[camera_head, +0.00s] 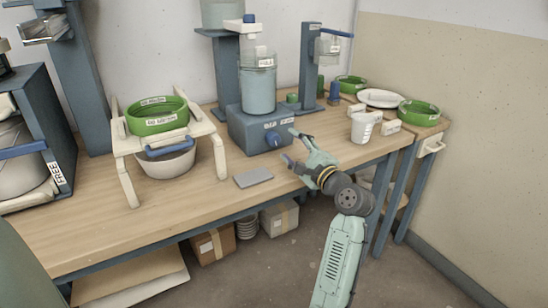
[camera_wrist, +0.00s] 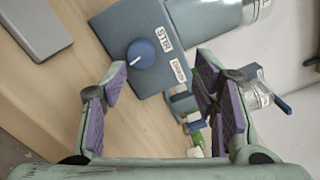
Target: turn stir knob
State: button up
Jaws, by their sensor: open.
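The stir knob (camera_head: 271,138) is a round blue dial on the front of a dark blue-grey stirrer base (camera_head: 250,116). In the wrist view the knob (camera_wrist: 140,54) carries a white pointer mark and sits beside a "STIR" label (camera_wrist: 164,38). My gripper (camera_head: 291,147) is open and empty, just right of the knob in the head view. In the wrist view my gripper (camera_wrist: 163,80) has its purple-padded fingers spread wide, and the knob lies beyond the tips, nearer the left finger. I see no contact with the knob.
A clear jar (camera_head: 258,88) of blue-grey liquid stands on the base. A flat grey slab (camera_head: 253,178) lies on the wooden bench (camera_head: 195,205) at front left. A white cup (camera_head: 362,128) stands to the right. A cream stand (camera_head: 132,143) holds a green bowl (camera_head: 157,116).

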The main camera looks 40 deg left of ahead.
aim_at(275, 141)
jog(key=f, duration=0.1)
jog(key=d+f+m, duration=0.1)
jog(key=shift+d+f+g, duration=0.2)
jog(key=shift+f+g, duration=0.1)
jog(key=shift+m, duration=0.3)
jog(key=p+x, duration=0.1)
jog(key=x, duration=0.9)
jog(key=shift+w+a+f+p, duration=0.1)
jog(key=shift+a+p, duration=0.2)
jog(key=shift+a, duration=0.1)
jog(key=c, duration=1.2)
jog(key=shift+o, duration=0.2)
jog(key=shift+d+n, duration=0.1)
jog(key=shift+n, duration=0.3)
jog(key=shift+f+n+b, duration=0.15)
jog(key=shift+n+b, duration=0.6)
jog(key=shift+n, duration=0.25)
jog(key=n+b, duration=0.1)
jog(key=n, duration=0.2)
jog(key=shift+n+b, duration=0.3)
jog(key=shift+b, duration=0.1)
jog(key=n+b, duration=0.2)
jog(key=n, duration=0.3)
jog(key=shift+h+b, duration=0.3)
jog(key=shift+b, duration=0.05)
